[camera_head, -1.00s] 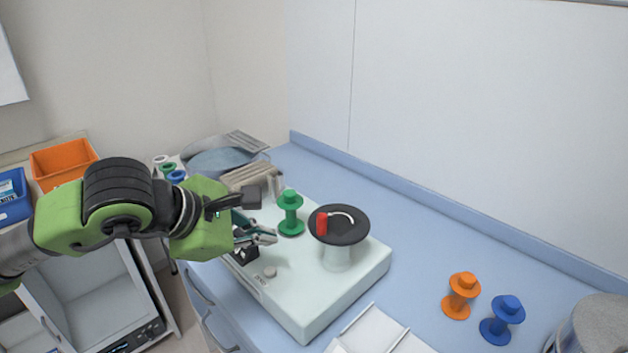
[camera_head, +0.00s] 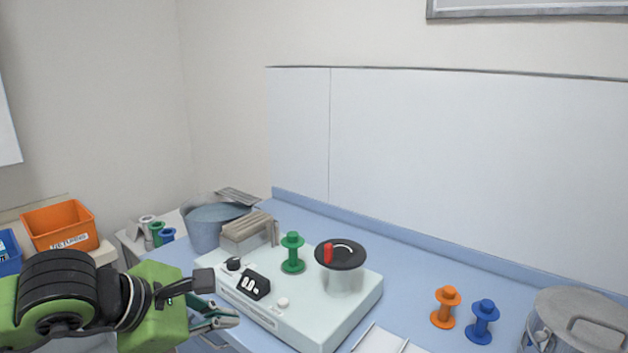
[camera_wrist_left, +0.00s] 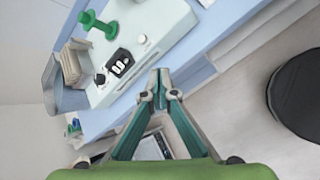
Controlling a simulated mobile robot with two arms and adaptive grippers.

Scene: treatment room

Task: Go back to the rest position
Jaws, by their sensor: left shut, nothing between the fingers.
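My left gripper (camera_head: 226,321) is in front of the white device (camera_head: 321,326) on the blue counter, at the lower left of the head view. Its fingers are together and empty. In the left wrist view the closed fingertips (camera_wrist_left: 160,76) point toward the counter's front edge, apart from the device. The device carries a green spool (camera_head: 292,254), a black-topped round plate (camera_head: 341,254) with a red piece on it, and a control panel with switches (camera_head: 255,284). My right gripper is not in view.
An orange spool (camera_head: 443,307) and a blue spool (camera_head: 482,321) stand on the counter at right, beside a metal pot (camera_head: 579,318). A blue-grey basin (camera_head: 203,231) stands behind the device. An orange bin (camera_head: 62,228) is at left. A dark round seat (camera_wrist_left: 297,96) is beside the counter.

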